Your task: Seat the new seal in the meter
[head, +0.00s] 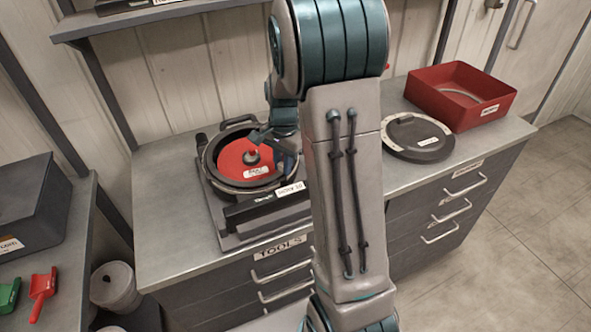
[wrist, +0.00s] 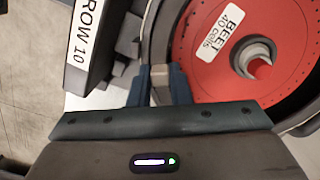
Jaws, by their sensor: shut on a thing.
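The meter (head: 208,165) sits on the bench as a round dark housing holding a red seed disc (head: 236,158) with a central knob. The disc, labelled "BEET 40 cells", also shows in the wrist view (wrist: 205,75). My gripper (head: 278,150) is at the housing's right rim. In the wrist view my gripper (wrist: 160,88) is shut on a small grey-beige piece (wrist: 159,76) between the disc and the "ROW 10" bar (wrist: 82,50). I cannot tell whether this piece belongs to the meter or to a seal. No seal is clearly identifiable in the meter.
A round dark lid (head: 405,135) lies on the bench right of my arm. A red bin (head: 480,115) behind it holds a thin pale ring (head: 462,94). A dark box (head: 35,200) and red (head: 42,290) and green (head: 8,297) scoops are at left. A shelf (head: 150,15) overhangs the bench.

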